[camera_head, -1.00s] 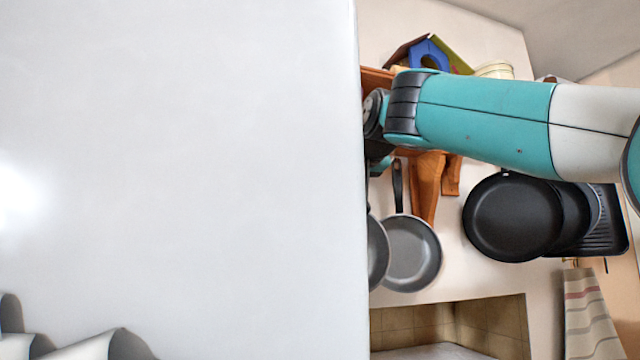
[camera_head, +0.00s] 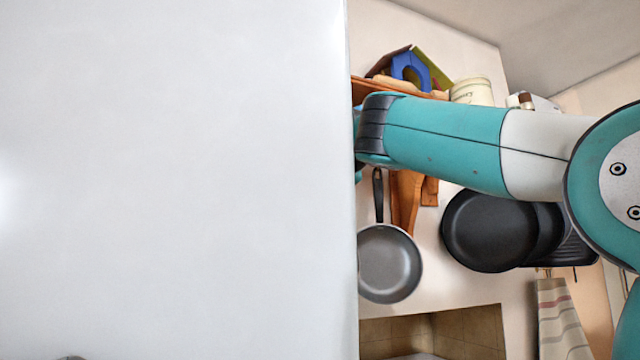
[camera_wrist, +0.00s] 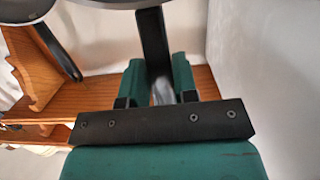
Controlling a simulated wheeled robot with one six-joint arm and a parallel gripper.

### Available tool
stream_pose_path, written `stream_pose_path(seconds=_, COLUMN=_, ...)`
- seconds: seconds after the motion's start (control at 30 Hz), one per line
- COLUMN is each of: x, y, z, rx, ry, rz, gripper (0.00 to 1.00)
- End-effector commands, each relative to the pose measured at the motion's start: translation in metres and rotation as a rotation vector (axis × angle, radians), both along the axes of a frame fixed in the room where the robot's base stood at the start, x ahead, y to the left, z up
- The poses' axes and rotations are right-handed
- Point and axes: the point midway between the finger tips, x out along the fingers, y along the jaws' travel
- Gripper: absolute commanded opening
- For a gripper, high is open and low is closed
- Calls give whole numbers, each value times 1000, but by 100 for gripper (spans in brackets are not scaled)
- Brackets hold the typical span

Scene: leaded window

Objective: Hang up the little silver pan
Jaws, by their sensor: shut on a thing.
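In the wrist view my gripper (camera_wrist: 158,74) is shut on the black handle of a pan (camera_wrist: 152,38), with one teal finger on each side. A shiny metal piece of the handle shows between the fingers. Only a grey strip of the pan bodies shows along the top edge, so I cannot see the held pan whole. In the head view my gripper and the held pan are hidden behind a large white surface. A wooden rack (camera_wrist: 100,92) runs behind the gripper in the wrist view.
The white surface (camera_head: 170,180) covers the left half of the head view. A grey pan (camera_head: 390,265) hangs beside its edge, near wooden utensils (camera_head: 408,200). Black pans (camera_head: 490,230) hang to the right above a striped towel (camera_head: 560,315). A blue birdhouse (camera_head: 410,68) stands above.

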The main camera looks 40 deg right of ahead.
Motion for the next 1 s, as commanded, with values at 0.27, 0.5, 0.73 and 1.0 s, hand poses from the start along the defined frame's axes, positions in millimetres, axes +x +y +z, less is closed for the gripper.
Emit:
stream_pose_path(seconds=0.27, x=16, y=-5, z=6, rx=0, ry=-4, rz=-1, gripper=0)
stream_pose_path(seconds=0.5, x=31, y=-9, z=8, rx=-1, ry=-3, rz=-1, gripper=0)
stream_pose_path(seconds=0.73, x=44, y=-13, z=10, rx=0, ry=-4, rz=-1, gripper=0)
stream_pose_path(seconds=1.0, x=60, y=-18, z=13, rx=0, ry=-2, rz=-1, gripper=0)
